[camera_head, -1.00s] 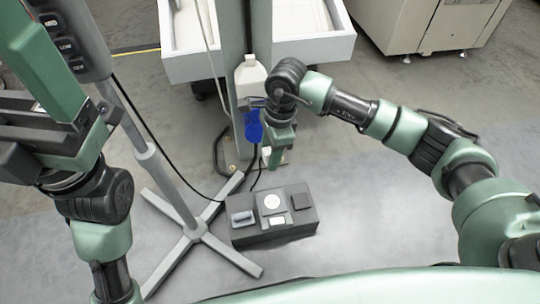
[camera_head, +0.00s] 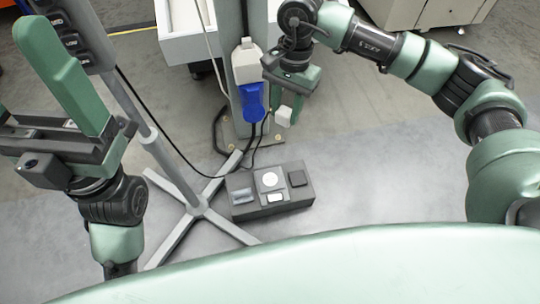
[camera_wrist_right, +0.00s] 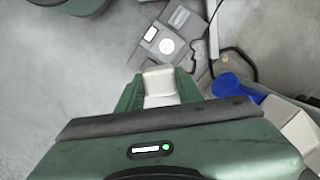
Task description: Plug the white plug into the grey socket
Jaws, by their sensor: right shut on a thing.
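My right gripper (camera_head: 286,103) is shut on the white plug (camera_head: 283,117), a small pale block at its fingertips. The plug also shows between the fingers in the right wrist view (camera_wrist_right: 160,82). Both are in the air, apart from the dark grey socket box (camera_head: 270,204) on the floor. That box has a grey block at its left, a white round face with a small white rectangle in the middle, and a dark square at its right. It also shows in the wrist view (camera_wrist_right: 152,42). I cannot tell which is the grey socket. My left gripper (camera_head: 30,75) is open and empty at the left.
A blue connector (camera_head: 252,103) sits below a white housing (camera_head: 247,62) on a grey column, just left of my right gripper. A grey stand (camera_head: 197,205) with crossed feet and black cables is left of the box. Floor to the right is clear.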

